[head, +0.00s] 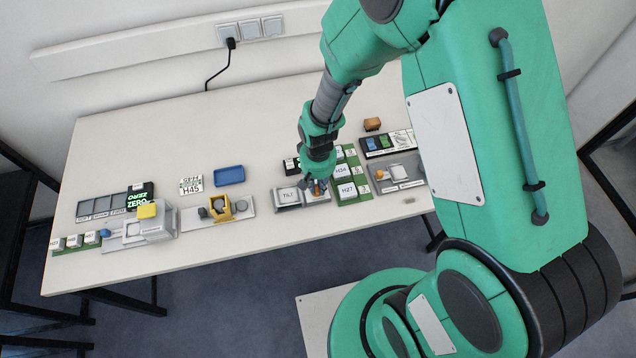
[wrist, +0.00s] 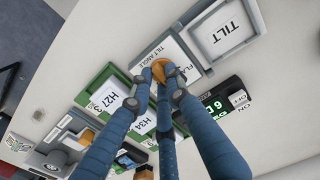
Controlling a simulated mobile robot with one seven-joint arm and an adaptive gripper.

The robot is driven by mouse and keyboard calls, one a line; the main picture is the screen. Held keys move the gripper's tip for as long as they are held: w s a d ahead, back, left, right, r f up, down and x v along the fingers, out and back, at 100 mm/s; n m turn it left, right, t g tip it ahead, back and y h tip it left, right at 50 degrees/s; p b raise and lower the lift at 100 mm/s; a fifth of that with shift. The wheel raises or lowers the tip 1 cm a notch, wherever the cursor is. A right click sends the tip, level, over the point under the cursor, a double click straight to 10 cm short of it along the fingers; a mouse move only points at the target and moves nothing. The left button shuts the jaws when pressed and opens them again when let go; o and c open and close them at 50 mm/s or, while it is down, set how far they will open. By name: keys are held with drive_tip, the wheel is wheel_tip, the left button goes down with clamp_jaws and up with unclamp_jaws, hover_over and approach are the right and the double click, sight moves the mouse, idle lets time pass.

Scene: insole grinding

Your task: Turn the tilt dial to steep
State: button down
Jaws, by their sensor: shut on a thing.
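The tilt dial is a small orange-brown knob (wrist: 163,69) on a light plate (wrist: 185,58) marked TILT ANGLE, with a partly hidden word that seems to be FLAT. In the wrist view my gripper (wrist: 161,72) has its blue-sleeved fingers closed around the knob. In the head view my gripper (head: 318,184) reaches down over the same plate, and only a bit of the knob (head: 318,192) shows. The fingers hide much of the dial, so its exact setting cannot be read. A grey tray with a white TILT card (head: 288,196) sits beside the dial plate.
Green holders with white tiles marked H34 (head: 342,172) and H27 (head: 347,191) stand close to the right. A black display box with an ON/OFF label (wrist: 215,108) is beside the fingers. A blue tray (head: 229,176) and a yellow fixture (head: 217,207) are left. The table's back is mostly clear.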

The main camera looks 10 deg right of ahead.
sight(317, 189)
drive_tip(key=m+p, duration=0.1)
drive_tip(key=m, duration=0.4)
drive_tip(key=shift+s+r+m+p, duration=0.1)
drive_tip(key=shift+m+p, duration=0.2)
drive_tip(key=m+p, duration=0.1)
drive_tip(key=m, duration=0.4)
drive_tip(key=shift+s+a+m, duration=0.1)
drive_tip(key=shift+m, duration=0.3)
drive_tip(key=c, duration=1.7)
unclamp_jaws()
drive_tip(key=shift+o, duration=0.2)
wheel_tip(317, 189, up, 12)
